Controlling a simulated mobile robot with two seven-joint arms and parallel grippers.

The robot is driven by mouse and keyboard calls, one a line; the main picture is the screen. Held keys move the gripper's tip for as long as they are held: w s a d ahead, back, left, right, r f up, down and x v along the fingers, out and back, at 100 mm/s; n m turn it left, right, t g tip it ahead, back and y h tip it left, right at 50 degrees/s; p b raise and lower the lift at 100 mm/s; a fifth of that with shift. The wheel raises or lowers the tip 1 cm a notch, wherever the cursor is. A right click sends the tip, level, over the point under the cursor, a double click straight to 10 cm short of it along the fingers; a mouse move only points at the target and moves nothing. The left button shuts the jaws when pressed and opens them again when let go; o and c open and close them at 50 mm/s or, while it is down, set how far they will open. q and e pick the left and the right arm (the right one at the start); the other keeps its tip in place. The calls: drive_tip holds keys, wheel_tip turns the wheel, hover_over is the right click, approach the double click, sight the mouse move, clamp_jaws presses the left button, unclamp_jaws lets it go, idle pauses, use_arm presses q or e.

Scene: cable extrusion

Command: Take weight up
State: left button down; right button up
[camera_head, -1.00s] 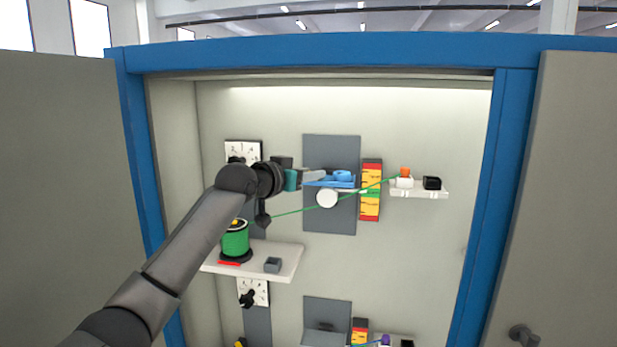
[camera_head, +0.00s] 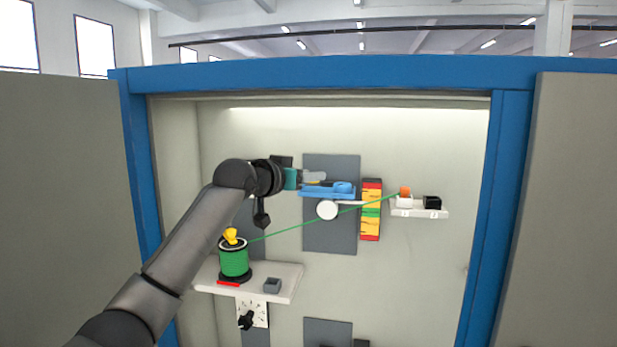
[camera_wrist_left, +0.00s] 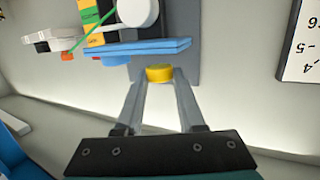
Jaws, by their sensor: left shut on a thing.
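My left gripper (camera_head: 318,178) reaches in from the left at the blue tray (camera_head: 327,195). It is shut on a small yellow weight (camera_wrist_left: 159,73), which sits between the fingertips in the left wrist view, close beside the tray's edge (camera_wrist_left: 140,48). In the head view only a sliver of the yellow weight (camera_head: 314,183) shows by the fingers. A blue weight (camera_head: 343,187) rests on the tray. A white wheel (camera_head: 327,210) sits under the tray, with a pale bar reaching toward the coloured gauge (camera_head: 371,222). My right gripper is not in view.
A green cable (camera_head: 300,230) runs from the green spool (camera_head: 235,261) across the gauge to the orange piece (camera_head: 405,191) on the right shelf (camera_head: 420,212). The left shelf (camera_head: 290,277) also holds a small grey block (camera_head: 272,286). Blue posts frame the cabinet.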

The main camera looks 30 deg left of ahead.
use_arm(q)
drive_tip(key=shift+s, duration=0.1)
drive_tip(key=s, duration=0.2)
drive_tip(key=s+d+b, duration=0.1)
drive_tip(key=s, duration=0.1)
drive_tip(key=shift+s+d+r, duration=0.15)
drive_tip(key=shift+s+r, duration=0.05)
drive_tip(key=shift+s, duration=0.15)
idle(0.4)
